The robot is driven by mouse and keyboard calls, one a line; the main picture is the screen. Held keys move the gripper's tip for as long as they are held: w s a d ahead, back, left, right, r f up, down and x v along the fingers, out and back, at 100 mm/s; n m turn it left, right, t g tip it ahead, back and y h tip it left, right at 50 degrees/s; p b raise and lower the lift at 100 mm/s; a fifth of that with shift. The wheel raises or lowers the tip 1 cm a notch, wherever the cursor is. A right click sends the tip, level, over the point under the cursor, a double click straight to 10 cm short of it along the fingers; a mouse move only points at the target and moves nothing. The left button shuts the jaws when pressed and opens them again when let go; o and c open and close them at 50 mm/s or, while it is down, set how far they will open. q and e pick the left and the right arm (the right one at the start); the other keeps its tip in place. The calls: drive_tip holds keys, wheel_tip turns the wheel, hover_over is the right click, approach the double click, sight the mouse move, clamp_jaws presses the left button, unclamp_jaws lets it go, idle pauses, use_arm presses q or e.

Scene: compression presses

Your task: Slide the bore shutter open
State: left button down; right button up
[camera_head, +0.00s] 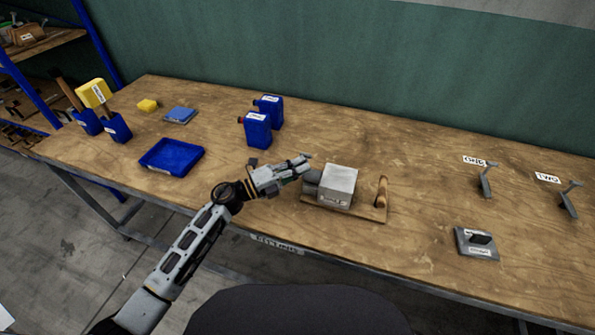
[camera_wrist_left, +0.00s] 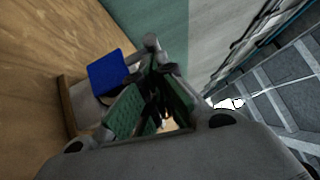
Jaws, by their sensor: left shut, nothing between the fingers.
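The press is a grey block (camera_head: 340,185) on a wooden base (camera_head: 372,213) in the middle of the bench. A dark grey part (camera_head: 311,182) sticks out at its left end. My left gripper (camera_head: 304,163) is shut and empty, at the upper left of the block in the head view. In the left wrist view its green-padded fingers (camera_wrist_left: 152,105) are close together, with a blue plate (camera_wrist_left: 108,72) beside them. This plate may be the bore shutter; I cannot tell, nor whether the fingers touch it. My right gripper is out of view.
A wooden handle (camera_head: 381,191) stands at the base's right end. Blue jugs (camera_head: 257,130) stand behind my gripper, a blue tray (camera_head: 172,155) to the left. Grey levers (camera_head: 486,181) and a grey plate (camera_head: 478,244) are at the right. The bench between is clear.

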use_arm(q)
drive_tip(key=w, duration=0.2)
drive_tip(key=w+d+b, duration=0.1)
drive_tip(key=w, duration=0.1)
drive_tip(key=shift+d, duration=0.1)
drive_tip(key=shift+w+d, duration=0.1)
drive_tip(key=shift+w, duration=0.1)
drive_tip(key=shift+f, duration=0.1)
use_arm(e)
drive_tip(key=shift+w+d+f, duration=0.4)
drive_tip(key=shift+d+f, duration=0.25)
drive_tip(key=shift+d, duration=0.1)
